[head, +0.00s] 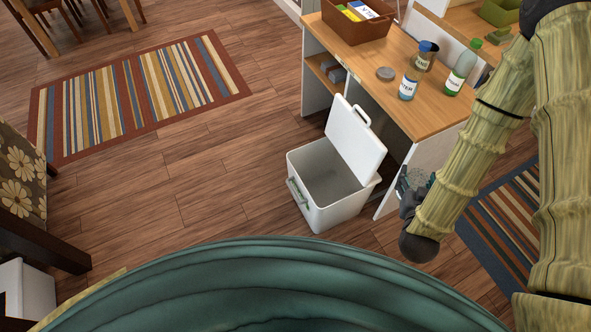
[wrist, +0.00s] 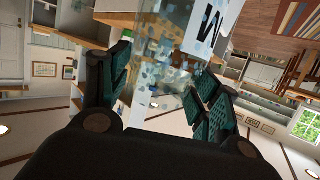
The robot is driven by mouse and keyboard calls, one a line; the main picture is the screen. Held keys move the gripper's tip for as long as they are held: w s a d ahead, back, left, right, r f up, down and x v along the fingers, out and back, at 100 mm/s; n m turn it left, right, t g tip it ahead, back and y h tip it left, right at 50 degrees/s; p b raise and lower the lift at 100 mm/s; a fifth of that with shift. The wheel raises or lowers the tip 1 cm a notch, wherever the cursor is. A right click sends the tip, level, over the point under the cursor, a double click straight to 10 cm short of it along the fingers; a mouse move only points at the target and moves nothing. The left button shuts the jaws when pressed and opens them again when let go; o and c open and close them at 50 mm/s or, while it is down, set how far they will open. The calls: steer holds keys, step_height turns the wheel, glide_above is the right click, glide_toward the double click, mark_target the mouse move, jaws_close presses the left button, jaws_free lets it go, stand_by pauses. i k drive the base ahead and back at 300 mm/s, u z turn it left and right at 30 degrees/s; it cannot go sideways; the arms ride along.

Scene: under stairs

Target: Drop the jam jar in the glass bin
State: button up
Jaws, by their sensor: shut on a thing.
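My gripper (head: 410,193) is low in front of the desk, right of the white bin. In the wrist view my gripper (wrist: 155,62) is shut on a clear glass jar (wrist: 165,50) with a white label. One large letter shows, an M or a W; the view is upside down, so it fits the jam jar. In the head view the jar is mostly hidden by the hand. The white bin (head: 310,200) stands on the floor, its lid (head: 354,140) raised, its inside looking empty. No marking on it is readable, so I cannot tell if it is the glass bin.
Another white container (head: 28,288) stands at the lower left. The floor left of the bin is clear.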

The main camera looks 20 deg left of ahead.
mark_target(330, 187)
steer(key=u, duration=0.5)
steer(key=k, duration=1.3)
steer(key=u, duration=0.65)
steer(key=i, duration=0.6)
steer(key=u, duration=0.55)
steer(key=i, duration=0.75)
steer(key=z, duration=0.9)
steer(key=i, duration=0.5)
steer(key=z, duration=0.55)
